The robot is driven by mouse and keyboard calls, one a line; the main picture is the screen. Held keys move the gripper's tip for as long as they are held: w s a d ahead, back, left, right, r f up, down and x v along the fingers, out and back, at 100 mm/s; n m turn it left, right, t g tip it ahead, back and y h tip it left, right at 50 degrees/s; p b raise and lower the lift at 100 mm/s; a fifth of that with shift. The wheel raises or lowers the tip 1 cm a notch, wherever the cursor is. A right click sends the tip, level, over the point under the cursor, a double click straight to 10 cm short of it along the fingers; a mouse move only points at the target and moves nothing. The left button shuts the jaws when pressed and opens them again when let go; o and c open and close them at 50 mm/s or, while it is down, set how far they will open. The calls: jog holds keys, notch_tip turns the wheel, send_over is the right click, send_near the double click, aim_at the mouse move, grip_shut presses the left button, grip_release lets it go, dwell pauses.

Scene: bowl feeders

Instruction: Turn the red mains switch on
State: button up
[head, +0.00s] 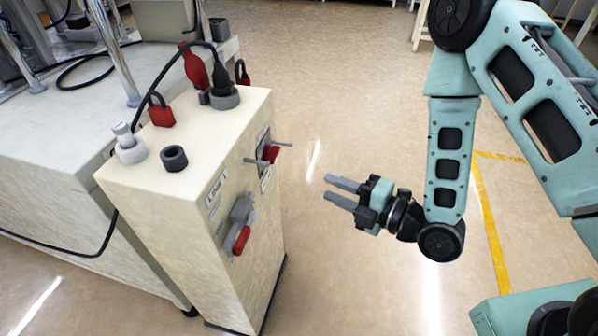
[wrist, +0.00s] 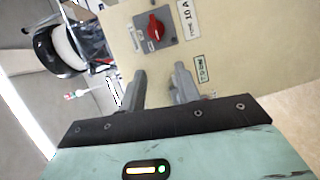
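My gripper (head: 327,187) is open and empty in the head view, in the air to the right of a cream cabinet (head: 165,200), apart from it. The cabinet's front carries a red switch (head: 271,154) on a dark plate, with grey bars by it. Lower on the same face is a grey lever with a red grip (head: 242,240). In the wrist view, a red rotary knob (wrist: 155,28) sits on a grey plate beyond my open gripper (wrist: 160,70). I cannot tell for sure which head-view red part this knob is.
Black and grey sockets, a red padlock (head: 161,112), a red tag (head: 195,68) and a black cable stand on the cabinet top. A white bench (head: 60,130) adjoins it at left. The floor (head: 330,110) around my gripper is clear.

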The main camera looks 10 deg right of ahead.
jog(key=d+f+t, duration=0.1)
jog(key=d+f, duration=0.1)
jog(key=b, duration=0.9)
send_near(271, 155)
jog(key=x, duration=0.7)
jog(key=shift+w+f+b, duration=0.35)
jog(key=shift+w, duration=0.15)
jog(key=shift+d, duration=0.1)
grip_shut()
